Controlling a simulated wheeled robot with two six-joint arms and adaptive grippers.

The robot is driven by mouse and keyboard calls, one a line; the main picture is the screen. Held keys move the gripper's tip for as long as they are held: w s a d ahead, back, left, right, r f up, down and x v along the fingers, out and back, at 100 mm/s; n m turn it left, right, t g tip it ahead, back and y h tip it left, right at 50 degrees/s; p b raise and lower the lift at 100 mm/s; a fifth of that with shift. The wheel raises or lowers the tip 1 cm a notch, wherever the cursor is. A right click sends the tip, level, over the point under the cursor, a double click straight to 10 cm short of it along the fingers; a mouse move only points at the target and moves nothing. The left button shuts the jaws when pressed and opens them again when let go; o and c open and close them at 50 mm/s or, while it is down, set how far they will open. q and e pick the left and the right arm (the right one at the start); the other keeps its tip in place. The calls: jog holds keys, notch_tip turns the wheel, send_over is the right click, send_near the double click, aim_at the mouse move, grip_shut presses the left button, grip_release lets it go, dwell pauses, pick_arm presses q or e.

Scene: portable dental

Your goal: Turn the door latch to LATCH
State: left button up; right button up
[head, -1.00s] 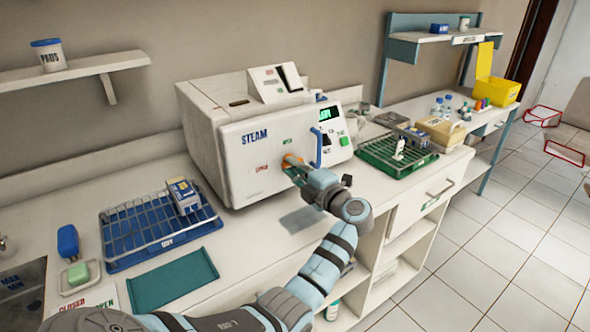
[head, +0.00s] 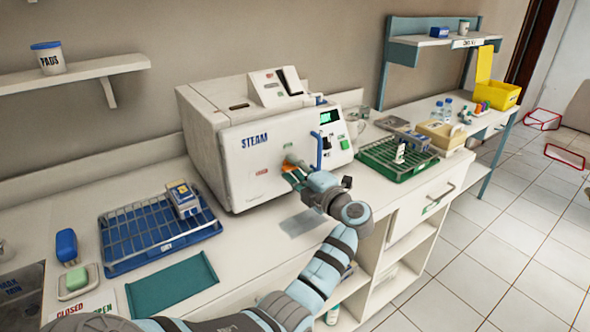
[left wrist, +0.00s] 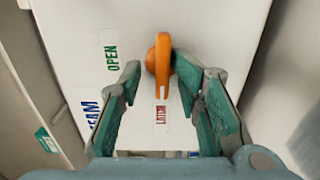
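The white steam sterilizer (head: 262,140) stands on the counter with its door facing me. Its orange door latch (head: 287,162) also shows in the left wrist view (left wrist: 162,66). There, the lever's lower end points at the red LATCH label (left wrist: 160,113). The green OPEN label (left wrist: 111,50) lies left of the latch. My left gripper (head: 296,176) is at the door, and in the left wrist view (left wrist: 157,70) its fingers are open on either side of the lever. The right finger is very close to the lever; contact is unclear. My right gripper is not in view.
A blue handle (head: 318,150) stands out from the door just right of the latch. A blue wire rack (head: 140,245) and a teal mat (head: 172,284) lie on the counter to the left. A green rack (head: 375,157) is to the right.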

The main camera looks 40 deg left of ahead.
pick_arm(q)
jog(key=v, duration=0.7)
jog(key=shift+d, duration=0.3)
